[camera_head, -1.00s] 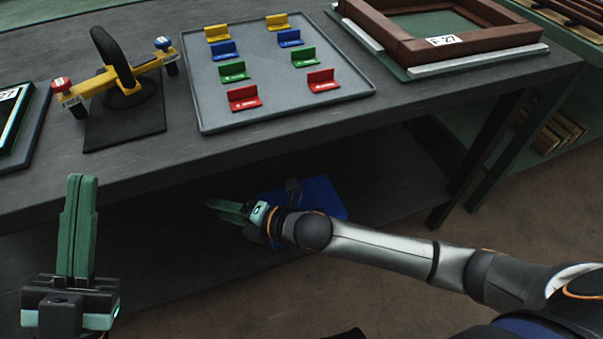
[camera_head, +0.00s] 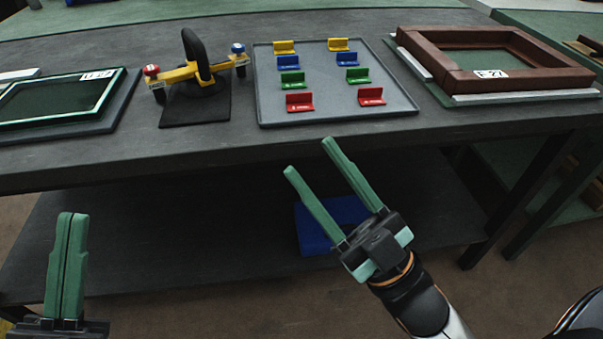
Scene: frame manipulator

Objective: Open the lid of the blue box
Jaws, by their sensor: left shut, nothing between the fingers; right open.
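The blue box (camera_head: 312,228) sits on the dark lower shelf under the table. My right gripper and arm hide its right and front part, and I cannot tell how its lid stands.
The table (camera_head: 200,150) above the shelf (camera_head: 170,230) holds a grey tray (camera_head: 325,80) with several coloured brackets, a yellow tool (camera_head: 190,72) on a black base, a brown frame (camera_head: 430,50) and a dark framed panel (camera_head: 60,100). The shelf left of the box looks clear.

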